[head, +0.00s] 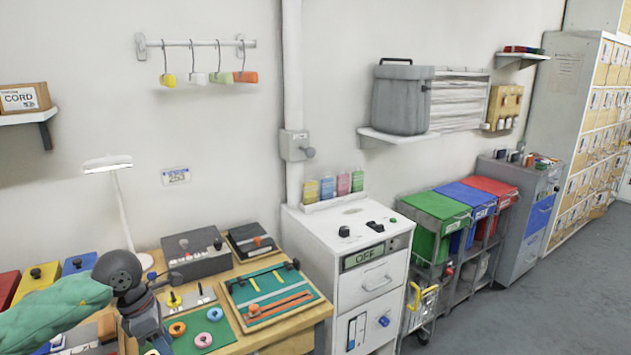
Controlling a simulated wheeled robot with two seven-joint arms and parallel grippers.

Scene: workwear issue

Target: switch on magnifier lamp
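The lamp that looks like the magnifier lamp has a flat white head (108,163) on a thin white stem (122,207). It stands at the back left of the wooden workbench (285,330). Whether it is lit, I cannot tell. My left arm, in a green sleeve, comes in from the left in front of the lamp's lower part. My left gripper (152,335) hangs over the bench in front of the lamp, apart from its head and stem. Its fingers are small and partly cut off at the bottom edge. No switch on the lamp is visible. My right gripper is not in view.
A grey control box (197,258), a small panel with a yellow knob (186,298), a green board with rings (204,340) and a tool board (268,295) crowd the bench. A white cabinet (345,250) marked OFF stands to the right. Grey floor is free at lower right.

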